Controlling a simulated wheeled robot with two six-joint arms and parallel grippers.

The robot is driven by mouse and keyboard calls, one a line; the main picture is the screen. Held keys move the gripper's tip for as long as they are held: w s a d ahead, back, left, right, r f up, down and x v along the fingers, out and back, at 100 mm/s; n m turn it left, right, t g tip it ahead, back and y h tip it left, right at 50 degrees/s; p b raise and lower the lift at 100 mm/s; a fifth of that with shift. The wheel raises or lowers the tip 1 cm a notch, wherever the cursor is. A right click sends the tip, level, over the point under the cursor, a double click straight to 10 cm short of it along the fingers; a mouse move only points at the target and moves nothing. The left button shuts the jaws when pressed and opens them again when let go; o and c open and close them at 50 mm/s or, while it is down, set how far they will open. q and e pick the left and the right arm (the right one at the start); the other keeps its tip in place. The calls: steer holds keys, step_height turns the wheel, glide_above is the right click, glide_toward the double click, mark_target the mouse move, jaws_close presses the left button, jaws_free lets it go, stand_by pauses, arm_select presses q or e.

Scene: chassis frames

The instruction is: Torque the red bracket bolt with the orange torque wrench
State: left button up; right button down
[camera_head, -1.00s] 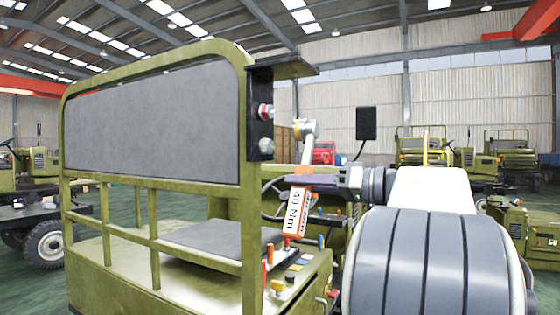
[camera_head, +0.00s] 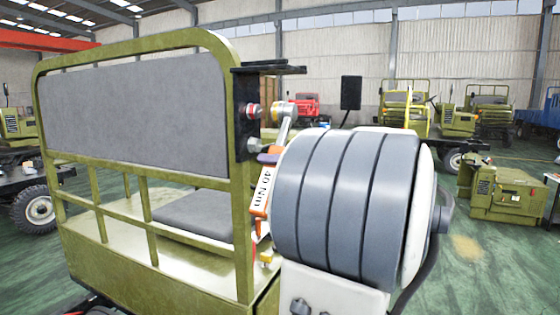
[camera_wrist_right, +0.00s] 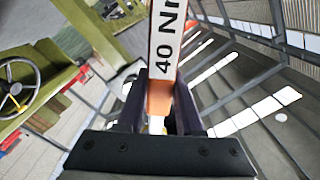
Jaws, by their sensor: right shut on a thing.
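The orange torque wrench (camera_head: 263,188), with a white 40 Nm label, is held steeply tilted with its head (camera_head: 285,108) up. My right gripper (camera_head: 268,158) is shut on it; the right wrist view shows both fingers (camera_wrist_right: 160,100) around its orange part (camera_wrist_right: 160,97). The red bracket bolt (camera_head: 254,110) sticks out of the black bracket (camera_head: 243,90) on the olive frame's corner post. The wrench head is just right of this bolt, at about its height, with a small gap showing between them. My left gripper is out of view.
A grey bolt (camera_head: 253,145) sits below the red one on the bracket. The olive vehicle frame (camera_head: 243,220) with a grey panel (camera_head: 135,110) fills the left. Colored knobs (camera_head: 266,257) stand low beside the post. Other vehicles (camera_head: 505,190) stand farther back across green floor.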

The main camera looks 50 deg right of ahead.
steer(key=w+d+f+n+b, duration=0.2)
steer(key=w+d+n+b, duration=0.4)
steer(key=n+b, duration=0.2)
steer(key=shift+d+f+b, duration=0.35)
stand_by(0.8)
steer(key=shift+b, duration=1)
stand_by(1.4)
steer(key=shift+b+x, duration=0.95)
steer(key=shift+b, duration=0.3)
stand_by(1.6)
steer(key=shift+a, duration=0.15)
